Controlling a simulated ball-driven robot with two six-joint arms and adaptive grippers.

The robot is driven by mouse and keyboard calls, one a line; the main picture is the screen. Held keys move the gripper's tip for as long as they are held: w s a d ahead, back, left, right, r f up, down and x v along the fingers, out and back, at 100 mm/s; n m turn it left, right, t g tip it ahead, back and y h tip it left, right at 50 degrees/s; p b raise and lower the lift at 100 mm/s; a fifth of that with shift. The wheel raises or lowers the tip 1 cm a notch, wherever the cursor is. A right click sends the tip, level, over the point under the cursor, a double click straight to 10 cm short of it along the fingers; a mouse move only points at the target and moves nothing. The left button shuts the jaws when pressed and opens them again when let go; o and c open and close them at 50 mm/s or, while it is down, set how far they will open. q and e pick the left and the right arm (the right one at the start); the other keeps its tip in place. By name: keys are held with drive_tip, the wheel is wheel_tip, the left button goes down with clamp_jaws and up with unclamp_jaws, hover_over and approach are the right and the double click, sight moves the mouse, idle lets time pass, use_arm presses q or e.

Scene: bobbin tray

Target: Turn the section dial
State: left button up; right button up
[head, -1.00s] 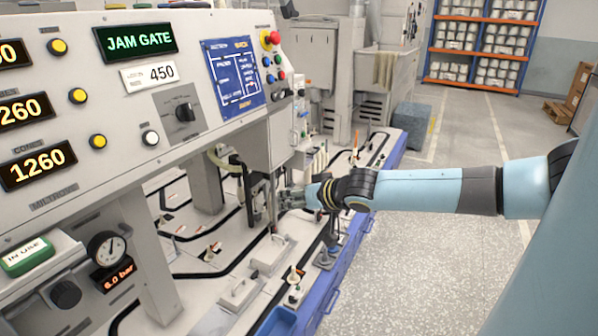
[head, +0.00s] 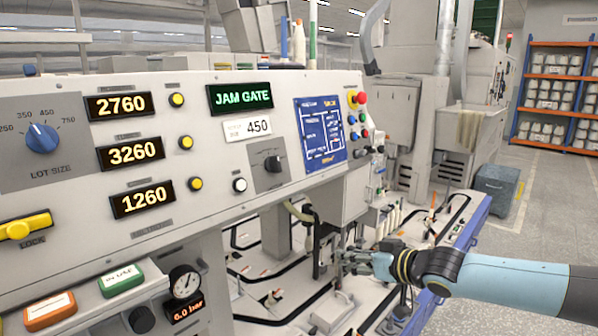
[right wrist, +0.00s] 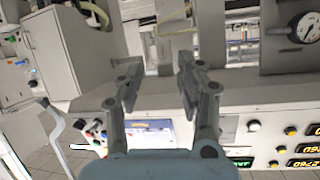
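A dark dial (head: 272,163) on a grey plate sits on the sloped panel (head: 225,185), below the white 450 card (head: 247,128) in the head view. Its lettering is too small to read. A blue dial (head: 42,138) marked LOT SIZE is at the far left of the panel, its pointer near the top. My right gripper (head: 350,260) is below and right of the dark dial, apart from it. In the right wrist view its two fingers (right wrist: 157,80) are spread with nothing between them. The dark dial is not clear there. My left gripper is not in view.
A green JAM GATE display (head: 240,97), a blue diagram screen (head: 320,128) and a red button (head: 361,98) surround the dark dial. A yellow LOCK handle (head: 25,226) is at lower left. The machine bed with tracks and posts lies under my right gripper. Open floor is at right.

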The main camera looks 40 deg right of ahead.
sight(279, 162)
drive_tip(key=w+a+r+n+t+y+p, duration=0.15)
drive_tip(key=a+r+p, duration=0.25)
drive_tip(key=r, duration=0.6)
drive_tip(key=w+a+r+n+t+y+p, duration=0.1)
drive_tip(key=w+a+r+n+t+p, duration=0.25)
drive_tip(key=r, duration=0.65)
drive_tip(key=w+b, duration=0.2)
drive_tip(key=b, duration=0.2)
drive_tip(key=w+m+b, duration=0.1)
drive_tip(key=w+b, duration=0.2)
drive_tip(key=b, duration=0.2)
drive_tip(key=w+a+m+b, duration=0.1)
drive_tip(key=w+b, duration=0.2)
drive_tip(key=b, duration=0.2)
drive_tip(key=shift+w+a+r+b, duration=0.2)
drive_tip(key=shift+w+b, duration=0.25)
drive_tip(key=shift+b, duration=0.35)
drive_tip(key=shift+r, duration=0.1)
clamp_jaws()
